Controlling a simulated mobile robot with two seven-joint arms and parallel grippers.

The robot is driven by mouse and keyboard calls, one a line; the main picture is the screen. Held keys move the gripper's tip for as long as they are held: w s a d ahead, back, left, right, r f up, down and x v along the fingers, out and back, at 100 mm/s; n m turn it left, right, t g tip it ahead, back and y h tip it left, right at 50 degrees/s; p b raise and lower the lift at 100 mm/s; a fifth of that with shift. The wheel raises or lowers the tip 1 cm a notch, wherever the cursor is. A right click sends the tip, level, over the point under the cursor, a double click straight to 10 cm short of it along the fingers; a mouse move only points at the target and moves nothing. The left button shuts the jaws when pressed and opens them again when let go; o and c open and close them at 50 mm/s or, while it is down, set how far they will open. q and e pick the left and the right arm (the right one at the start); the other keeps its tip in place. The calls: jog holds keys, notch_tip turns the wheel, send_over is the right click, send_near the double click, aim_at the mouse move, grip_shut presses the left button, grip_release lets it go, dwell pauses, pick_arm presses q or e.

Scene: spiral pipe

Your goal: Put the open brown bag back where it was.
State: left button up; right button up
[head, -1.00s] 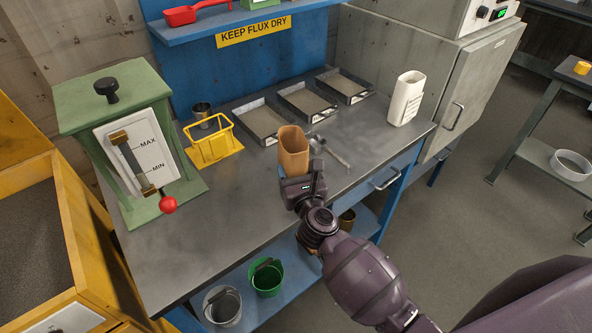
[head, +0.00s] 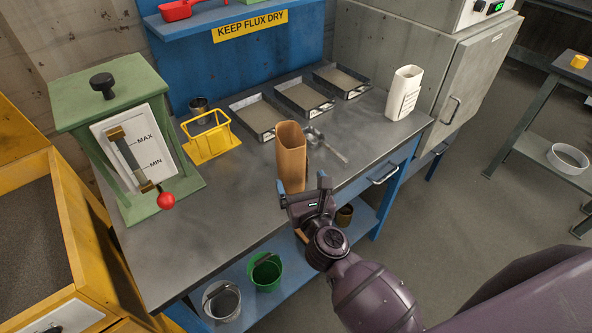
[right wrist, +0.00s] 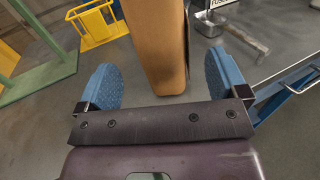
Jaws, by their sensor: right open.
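The open brown bag (head: 291,158) stands upright on the grey workbench near its front edge, with its open top up. It also shows in the right wrist view (right wrist: 158,45), just beyond the fingertips. My right gripper (head: 306,190) is open and in front of the bag, on the side towards me. Its blue finger pads (right wrist: 162,85) are spread wider than the bag, with nothing between them. My left gripper is not in view.
A yellow wire holder (head: 210,138), a metal scoop (head: 325,145), several trays (head: 255,117) and a white bag (head: 404,93) stand on the workbench (head: 235,205). A green hopper (head: 118,140) is at left. Buckets (head: 265,272) sit on the lower shelf.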

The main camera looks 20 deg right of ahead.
jog(key=s+d+f+n+y, duration=0.25)
jog(key=s+n, duration=0.75)
jog(key=n, duration=0.6)
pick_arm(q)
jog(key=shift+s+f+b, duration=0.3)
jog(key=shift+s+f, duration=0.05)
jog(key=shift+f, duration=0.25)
pick_arm(e)
jog(key=s+d+f+n+g+h, duration=0.1)
jog(key=s+d+f+n+g, duration=0.2)
jog(key=f+n, duration=0.3)
jog(key=s+d+f+n+g, duration=0.3)
jog(key=s+d+f+n, duration=0.2)
jog(key=n, duration=1)
jog(key=shift+s+d+f+n+g+h, duration=0.2)
jog(key=shift+s+f+n+g+h, duration=0.15)
jog(key=shift+s+f, duration=0.3)
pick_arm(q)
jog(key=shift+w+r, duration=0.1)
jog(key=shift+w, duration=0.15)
pick_arm(e)
jog(key=shift+w, duration=0.1)
